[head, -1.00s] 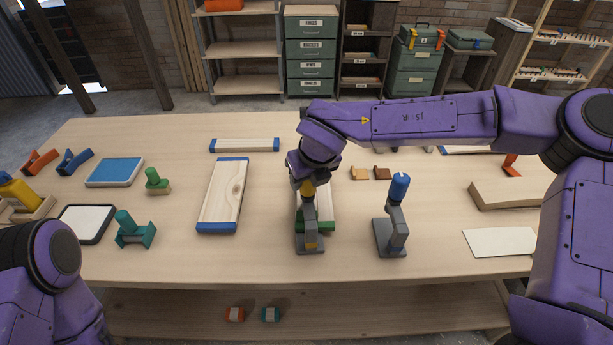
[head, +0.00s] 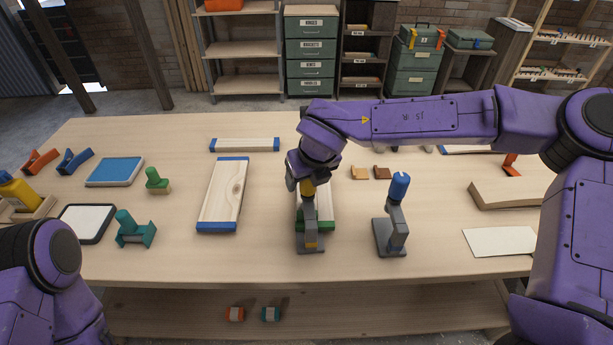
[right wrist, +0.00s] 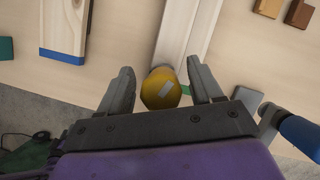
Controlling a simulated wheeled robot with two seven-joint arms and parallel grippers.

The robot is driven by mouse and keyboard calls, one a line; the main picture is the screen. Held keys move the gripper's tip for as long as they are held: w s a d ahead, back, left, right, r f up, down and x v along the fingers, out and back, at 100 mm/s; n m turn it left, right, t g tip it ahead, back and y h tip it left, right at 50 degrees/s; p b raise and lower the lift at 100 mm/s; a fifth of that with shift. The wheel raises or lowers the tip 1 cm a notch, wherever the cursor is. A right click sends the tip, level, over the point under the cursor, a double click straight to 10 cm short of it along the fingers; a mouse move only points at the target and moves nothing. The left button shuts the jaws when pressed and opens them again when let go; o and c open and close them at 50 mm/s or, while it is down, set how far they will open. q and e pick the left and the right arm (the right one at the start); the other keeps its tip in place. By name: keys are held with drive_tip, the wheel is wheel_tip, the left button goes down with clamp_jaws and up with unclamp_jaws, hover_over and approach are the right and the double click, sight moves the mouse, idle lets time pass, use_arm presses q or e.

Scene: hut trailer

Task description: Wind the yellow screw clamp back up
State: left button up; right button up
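The yellow screw clamp (head: 309,240) stands upright near the front middle of the bench, with a grey body and a yellow knob on top. In the right wrist view the round yellow knob (right wrist: 160,90) sits between my right gripper's fingers (right wrist: 162,82). The fingers are apart, with a narrow gap on each side of the knob. In the head view my right gripper (head: 307,184) points down over the clamp and partly hides the knob. My left gripper is out of view; only part of my left arm shows.
A blue-topped clamp (head: 391,235) stands close on the right. A board with blue ends (head: 222,195) lies to the left. A pale strip with a green end (head: 326,212) lies behind the yellow clamp. Bare bench lies in front.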

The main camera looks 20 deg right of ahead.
drive_tip(key=shift+r, duration=0.1)
drive_tip(key=b+v, duration=0.2)
drive_tip(key=v, duration=0.8)
drive_tip(key=shift+r, duration=0.2)
drive_tip(key=shift+s, duration=0.1)
